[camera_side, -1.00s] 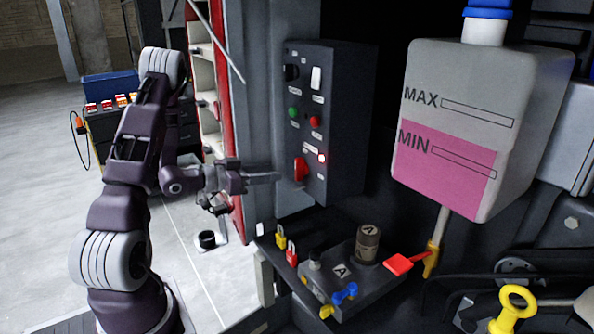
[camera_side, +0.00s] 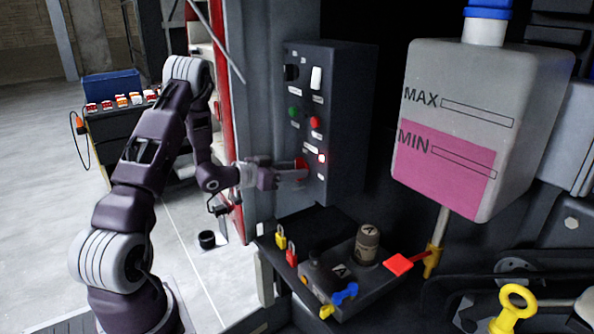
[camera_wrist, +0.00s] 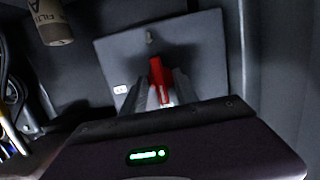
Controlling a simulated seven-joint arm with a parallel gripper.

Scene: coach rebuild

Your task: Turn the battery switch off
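The red battery switch (camera_side: 301,165) is on the lower front of a dark control box (camera_side: 345,110). In the wrist view the red handle (camera_wrist: 157,72) stands between my two fingers (camera_wrist: 162,85), one on each side. The fingers look apart, around the handle; contact with it is not clear.
A green button (camera_side: 293,112), a red button (camera_side: 315,122) and a white rocker (camera_side: 315,78) are above the switch. Below the box is a shelf with small padlocks (camera_side: 291,254) and a brown cylinder (camera_side: 367,242). A tank (camera_side: 470,75) stands at right.

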